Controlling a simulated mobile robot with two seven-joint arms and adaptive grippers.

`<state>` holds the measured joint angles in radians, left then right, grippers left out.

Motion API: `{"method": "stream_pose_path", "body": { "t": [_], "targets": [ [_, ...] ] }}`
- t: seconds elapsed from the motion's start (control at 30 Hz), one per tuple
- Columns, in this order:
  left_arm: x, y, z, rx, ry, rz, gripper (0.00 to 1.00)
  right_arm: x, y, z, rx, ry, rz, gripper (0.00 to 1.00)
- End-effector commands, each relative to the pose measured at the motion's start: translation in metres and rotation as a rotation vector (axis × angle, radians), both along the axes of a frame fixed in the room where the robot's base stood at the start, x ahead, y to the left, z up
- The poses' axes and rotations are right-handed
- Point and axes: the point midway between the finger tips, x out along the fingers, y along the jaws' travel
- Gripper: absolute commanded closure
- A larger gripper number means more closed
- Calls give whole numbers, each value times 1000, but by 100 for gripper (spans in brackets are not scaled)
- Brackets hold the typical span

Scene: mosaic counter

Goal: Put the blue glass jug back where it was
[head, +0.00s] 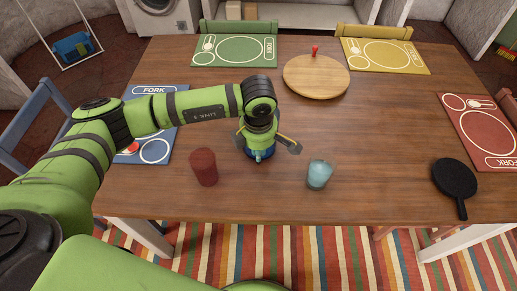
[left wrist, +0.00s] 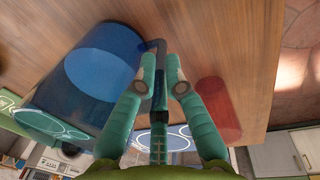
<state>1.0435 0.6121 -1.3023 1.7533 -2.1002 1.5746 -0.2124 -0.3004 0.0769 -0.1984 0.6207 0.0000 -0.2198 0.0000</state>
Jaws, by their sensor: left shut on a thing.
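The blue glass jug (head: 254,154) is mostly hidden under my left gripper (head: 267,140) near the middle of the table in the head view. In the left wrist view the jug (left wrist: 88,75) is large at the left, with its dark handle between the fingers of my left gripper (left wrist: 162,88). The fingers are shut on the handle. I cannot tell whether the jug's base touches the table. My right gripper is in neither view.
A red cup (head: 204,168) stands close left of the jug, and a pale blue glass (head: 319,174) to its right. A round wooden board (head: 316,88) lies behind. A black pan (head: 455,178) is at the right. Placemats lie along the table (head: 385,150) edges.

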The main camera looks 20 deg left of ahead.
Motion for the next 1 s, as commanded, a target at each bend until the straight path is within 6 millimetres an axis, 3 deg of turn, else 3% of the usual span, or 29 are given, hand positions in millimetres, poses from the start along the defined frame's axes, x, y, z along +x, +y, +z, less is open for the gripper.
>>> {"method": "stream_pose_path", "body": {
  "t": [0.1,0.17,0.2,0.67,1.0],
  "targets": [
    [2,0,-1,-1,-7,0,100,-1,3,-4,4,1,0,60],
    [0,0,-2,0,0,0,72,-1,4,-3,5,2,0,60],
    [0,0,-2,0,0,0,65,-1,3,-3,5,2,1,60],
    [0,0,7,-2,-2,0,65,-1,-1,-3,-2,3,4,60],
    [-7,-2,76,-1,-6,-1,65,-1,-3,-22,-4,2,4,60]
  ]
}}
